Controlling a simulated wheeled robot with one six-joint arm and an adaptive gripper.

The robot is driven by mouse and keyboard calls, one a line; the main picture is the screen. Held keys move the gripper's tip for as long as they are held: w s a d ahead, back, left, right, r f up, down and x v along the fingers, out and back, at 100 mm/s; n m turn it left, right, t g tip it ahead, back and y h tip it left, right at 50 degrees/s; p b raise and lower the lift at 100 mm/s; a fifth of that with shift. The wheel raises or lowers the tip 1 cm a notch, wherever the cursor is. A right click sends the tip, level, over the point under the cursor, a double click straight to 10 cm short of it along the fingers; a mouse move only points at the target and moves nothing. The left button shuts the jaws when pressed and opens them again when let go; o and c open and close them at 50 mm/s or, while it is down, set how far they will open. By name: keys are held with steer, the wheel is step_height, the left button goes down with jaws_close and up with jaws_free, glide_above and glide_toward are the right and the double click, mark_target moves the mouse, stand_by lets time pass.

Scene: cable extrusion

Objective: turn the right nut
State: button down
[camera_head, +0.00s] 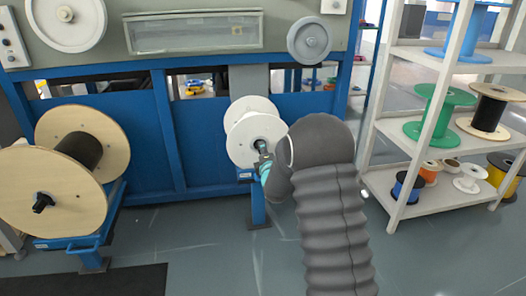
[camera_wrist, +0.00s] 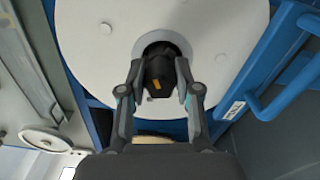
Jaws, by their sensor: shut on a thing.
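The right nut (camera_wrist: 158,76) is a dark knob at the centre of a white spool (camera_wrist: 90,45). In the wrist view my gripper (camera_wrist: 160,88) has its two fingers on either side of the nut, shut on it. In the head view my gripper (camera_head: 262,155) reaches the hub of the white spool (camera_head: 240,135), and the nut is mostly hidden behind the fingers. Another dark nut (camera_head: 43,202) sits on the big wooden spool at the left, apart from my gripper.
A wooden spool (camera_head: 50,185) stands on a blue stand at the left. A blue machine frame (camera_head: 120,140) is behind the spools. A white shelf (camera_head: 425,190) with several coloured spools stands at the right.

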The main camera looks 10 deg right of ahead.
steer(key=m, duration=0.5)
steer(key=shift+f+m, duration=0.15)
steer(key=shift+m, duration=0.15)
steer(key=m, duration=0.6)
steer(key=shift+f, duration=0.1)
steer(key=m, duration=0.5)
steer(key=shift+a+m, duration=0.15)
steer(key=shift+m, duration=0.25)
steer(key=m, duration=0.6)
steer(key=shift+a, duration=0.1)
steer(key=m, duration=0.5)
steer(key=shift+a+m, duration=0.1)
steer(key=shift+m, duration=0.2)
steer(key=m, duration=0.6)
steer(key=shift+a+m, duration=0.1)
steer(key=shift+m, duration=0.2)
steer(key=m, duration=0.6)
steer(key=shift+r, duration=0.25)
steer(key=m, duration=0.6)
steer(key=shift+r, duration=0.1)
